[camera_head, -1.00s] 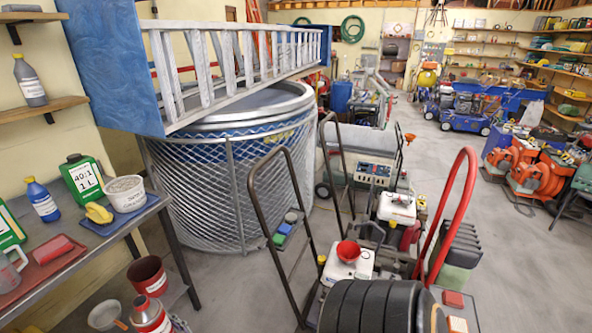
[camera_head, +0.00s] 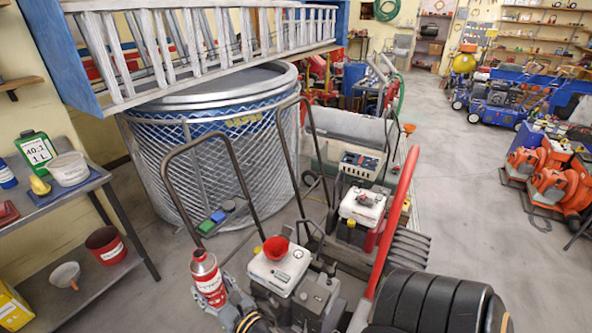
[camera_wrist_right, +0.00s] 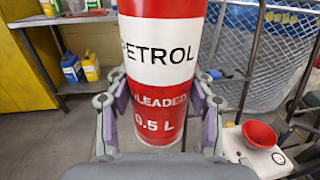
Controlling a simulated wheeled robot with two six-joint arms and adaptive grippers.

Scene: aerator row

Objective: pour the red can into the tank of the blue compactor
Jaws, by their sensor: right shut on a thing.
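The red and white can (camera_head: 207,277), labelled petrol, unleaded, 0.5 L, is upright in the head view, left of the nearest machine. My right gripper (camera_head: 214,302) is shut on it. In the right wrist view the can (camera_wrist_right: 158,95) stands between the two fingers of this gripper (camera_wrist_right: 155,108). A red funnel (camera_head: 276,247) sits on the white tank (camera_head: 280,267) of the nearest machine; the funnel also shows in the right wrist view (camera_wrist_right: 259,134). Blue machines (camera_head: 495,102) stand at the back right; I cannot tell which machine is the compactor. My left gripper is not in view.
A second machine with a white tank (camera_head: 362,206) stands behind the nearest one. Dark handlebars (camera_head: 240,178) and a red handle (camera_head: 392,235) rise around them. A large mesh-sided tub (camera_head: 225,165) is behind. A bench (camera_head: 110,181) stands left.

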